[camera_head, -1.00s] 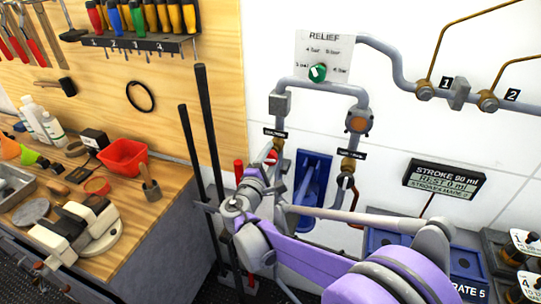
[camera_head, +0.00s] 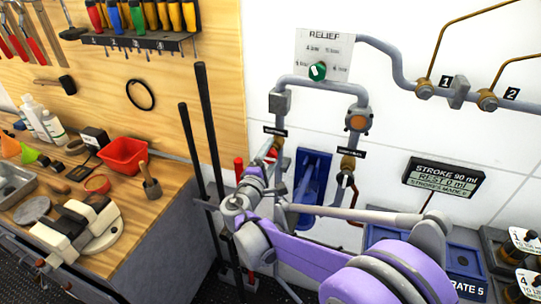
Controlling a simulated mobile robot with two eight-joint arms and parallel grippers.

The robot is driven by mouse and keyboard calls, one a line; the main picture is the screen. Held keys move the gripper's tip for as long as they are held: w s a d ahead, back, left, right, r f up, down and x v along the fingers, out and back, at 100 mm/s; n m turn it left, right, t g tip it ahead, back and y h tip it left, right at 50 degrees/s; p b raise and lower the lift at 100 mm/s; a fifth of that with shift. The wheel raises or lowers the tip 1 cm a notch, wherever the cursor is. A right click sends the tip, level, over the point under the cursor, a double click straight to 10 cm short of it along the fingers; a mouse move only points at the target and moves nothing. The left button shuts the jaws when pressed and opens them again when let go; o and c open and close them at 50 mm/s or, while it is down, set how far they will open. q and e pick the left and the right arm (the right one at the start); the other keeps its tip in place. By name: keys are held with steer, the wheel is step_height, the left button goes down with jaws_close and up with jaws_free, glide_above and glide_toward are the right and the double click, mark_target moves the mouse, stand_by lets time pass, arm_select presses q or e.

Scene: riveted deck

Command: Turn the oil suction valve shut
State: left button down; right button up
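Two pipe legs come down the white wall, each with a small valve and a black label too small to read. The left valve (camera_head: 277,143) is partly covered by my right gripper (camera_head: 272,156), with a bit of red between them. I cannot tell which valve is the oil suction one. My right gripper is at the left valve, reached by my purple arm from the lower right. Its fingers are small and overlapped, so contact and opening are unclear. My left gripper is out of view.
Two long black-gripped levers (camera_head: 208,125) stand left of my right gripper. A blue recessed box (camera_head: 316,172) lies between the valves. A green relief knob (camera_head: 317,71) is above. A stroke display (camera_head: 444,184) is at right. A cluttered wooden bench (camera_head: 140,225) fills the left.

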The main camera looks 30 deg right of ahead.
steer(key=shift+o, duration=0.2)
steer(key=b+v, duration=0.1)
steer(key=v, duration=0.9)
steer(key=shift+s+a, duration=0.25)
steer(key=shift+s, duration=0.05)
